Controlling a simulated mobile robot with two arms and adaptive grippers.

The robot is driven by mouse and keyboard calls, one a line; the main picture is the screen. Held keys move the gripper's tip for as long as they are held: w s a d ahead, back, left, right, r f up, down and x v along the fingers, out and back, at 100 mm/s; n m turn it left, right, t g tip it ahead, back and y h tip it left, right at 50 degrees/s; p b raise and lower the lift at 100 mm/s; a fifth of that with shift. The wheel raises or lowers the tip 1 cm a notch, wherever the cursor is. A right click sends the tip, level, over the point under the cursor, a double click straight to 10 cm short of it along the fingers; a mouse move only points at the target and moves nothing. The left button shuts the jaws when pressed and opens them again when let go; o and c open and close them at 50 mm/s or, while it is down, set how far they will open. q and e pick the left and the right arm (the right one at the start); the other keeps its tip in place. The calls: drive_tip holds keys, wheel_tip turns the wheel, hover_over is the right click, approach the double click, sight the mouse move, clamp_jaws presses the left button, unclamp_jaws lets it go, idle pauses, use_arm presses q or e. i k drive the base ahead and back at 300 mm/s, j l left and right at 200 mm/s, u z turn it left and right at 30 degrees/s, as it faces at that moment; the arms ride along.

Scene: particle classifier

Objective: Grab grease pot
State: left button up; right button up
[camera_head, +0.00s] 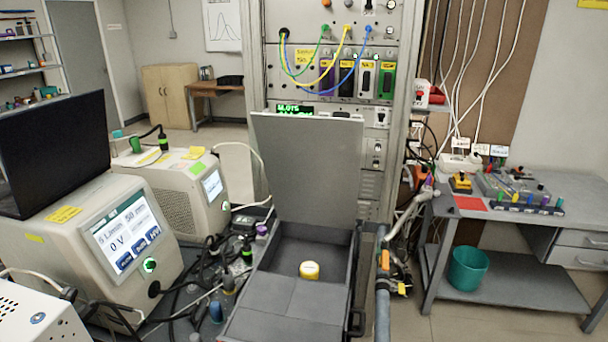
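A small round pot (309,271) with a yellow side and a pale lid, which looks like the grease pot, stands inside an open dark grey case (262,327) at the lower middle. It sits upright in the rear part of the case, behind flat grey panels. The lid (308,170) of the case stands raised behind it. Neither of my grippers shows in this view, and nothing is touching the pot.
Instruments with screens (125,235), a dark monitor (55,150) and loose cables crowd the left. A rack (330,60) with coloured cables stands behind the lid. A grey-blue pipe (383,305) rises close to the case's right side. A workbench (500,215) and teal bin (467,270) are at right.

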sight(309, 270)
drive_tip(key=k+j+u, duration=0.1)
drive_tip(key=k+u, duration=0.15)
drive_tip(key=k, duration=0.35)
drive_tip(key=k+j+u, duration=0.2)
drive_tip(key=k, duration=0.35)
drive_tip(key=i+l+u, duration=0.1)
drive_tip(key=u, duration=0.4)
drive_tip(key=l+u, duration=0.2)
drive_tip(key=u, duration=0.3)
drive_tip(key=l+u, duration=0.2)
drive_tip(key=u, duration=0.3)
drive_tip(key=l+u, duration=0.2)
drive_tip(key=u, duration=0.3)
drive_tip(key=k+l, duration=0.1)
drive_tip(key=l, duration=0.55)
drive_tip(key=k+l, duration=0.15)
drive_tip(key=l, duration=0.55)
drive_tip(key=k+l, duration=0.1)
drive_tip(key=l, duration=0.55)
drive_tip(key=k+l, duration=0.15)
drive_tip(key=l, duration=0.55)
drive_tip(key=k+l, duration=0.1)
drive_tip(key=l, duration=0.55)
drive_tip(key=k+l, duration=0.1)
drive_tip(key=l, duration=0.6)
drive_tip(key=k+l, duration=0.15)
drive_tip(key=l, duration=0.5)
drive_tip(key=k+l, duration=0.1)
drive_tip(key=l, duration=0.6)
